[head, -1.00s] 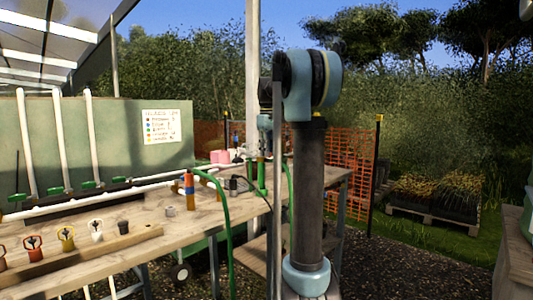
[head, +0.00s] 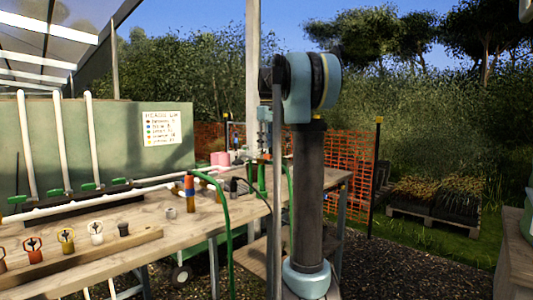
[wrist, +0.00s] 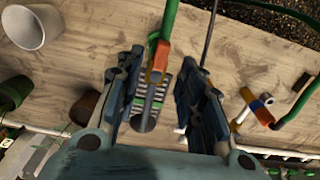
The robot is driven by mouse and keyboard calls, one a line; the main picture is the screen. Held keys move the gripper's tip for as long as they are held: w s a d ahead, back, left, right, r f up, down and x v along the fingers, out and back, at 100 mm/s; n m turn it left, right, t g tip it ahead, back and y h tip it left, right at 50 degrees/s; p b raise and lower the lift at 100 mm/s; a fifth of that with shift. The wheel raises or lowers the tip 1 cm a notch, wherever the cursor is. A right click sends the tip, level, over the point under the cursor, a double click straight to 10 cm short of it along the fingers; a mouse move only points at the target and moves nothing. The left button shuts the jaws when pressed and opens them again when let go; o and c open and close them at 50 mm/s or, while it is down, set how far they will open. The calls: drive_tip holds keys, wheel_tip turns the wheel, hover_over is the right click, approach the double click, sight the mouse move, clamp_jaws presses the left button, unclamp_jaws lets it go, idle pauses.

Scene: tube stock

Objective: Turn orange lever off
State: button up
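A grey ribbed cylinder (wrist: 147,118) lies below the lever in the picture, also between the fingers. In the head view my gripper (head: 264,143) points down over the bench's far end, partly hidden by my arm. The lever is too small to make out surely there.
On the wooden bench (head: 150,215) stand an orange-and-blue connector (head: 189,186) with a green hose (head: 226,220), and several coloured fittings in a rack (head: 95,250). The wrist view shows a white cup (wrist: 33,28) and a brown pot (wrist: 86,106) left of my gripper.

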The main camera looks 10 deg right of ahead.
wheel_tip(320, 180, up, 8)
drive_tip(key=shift+f, duration=0.25)
drive_tip(key=s+a+f+m+t, duration=0.1)
drive_tip(key=s+f+m, duration=0.6)
drive_tip(key=s+f, duration=3.2)
wheel_tip(320, 180, down, 4)
drive_tip(key=shift+s+f+t, duration=0.25)
drive_tip(key=shift+s+t, duration=0.15)
drive_tip(key=shift+t, duration=0.2)
